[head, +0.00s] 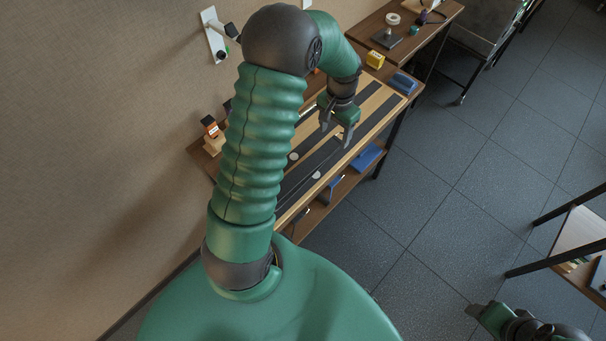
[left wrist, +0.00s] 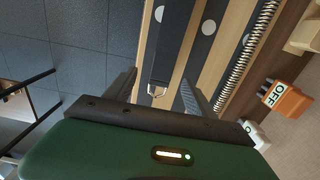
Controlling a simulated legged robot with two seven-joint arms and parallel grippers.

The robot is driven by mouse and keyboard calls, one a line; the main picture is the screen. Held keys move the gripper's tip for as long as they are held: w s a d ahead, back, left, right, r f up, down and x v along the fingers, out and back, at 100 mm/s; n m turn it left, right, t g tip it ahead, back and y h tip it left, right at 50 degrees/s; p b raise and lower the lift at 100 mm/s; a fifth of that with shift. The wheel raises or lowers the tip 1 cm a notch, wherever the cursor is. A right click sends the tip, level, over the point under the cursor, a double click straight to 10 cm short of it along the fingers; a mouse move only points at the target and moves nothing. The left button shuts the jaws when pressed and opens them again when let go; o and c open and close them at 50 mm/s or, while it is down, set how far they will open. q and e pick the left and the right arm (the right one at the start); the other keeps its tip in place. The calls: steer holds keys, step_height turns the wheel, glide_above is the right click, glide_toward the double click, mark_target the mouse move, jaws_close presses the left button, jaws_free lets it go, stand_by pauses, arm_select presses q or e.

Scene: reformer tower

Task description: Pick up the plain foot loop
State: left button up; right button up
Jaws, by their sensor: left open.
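My left gripper (head: 336,130) is open above the long wooden reformer bench (head: 361,131) with dark strips. In the left wrist view the open left gripper (left wrist: 160,80) has a dark strap-like piece (left wrist: 174,42) between and beyond its fingers, with a thin metal loop at its near end. I cannot tell whether this piece is the plain foot loop. Nothing is seen held between the fingers. Part of my right gripper (head: 490,316) shows at the bottom right of the head view; its jaws are not clear.
An orange OFF-marked block (left wrist: 287,100) and a coil spring (left wrist: 247,60) lie along the wall side. A yellow block (head: 375,60) and a blue block (head: 402,83) are at the bench's far end. A side table (head: 440,14) stands beyond.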

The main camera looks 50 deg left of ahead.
mark_target(330, 147)
arm_select(q)
steer(key=f, duration=0.7)
steer(key=shift+s+a, duration=0.35)
steer(key=shift+d, duration=0.1)
steer(key=shift+r, duration=0.1)
steer(key=shift+c, duration=1.2)
jaws_close()
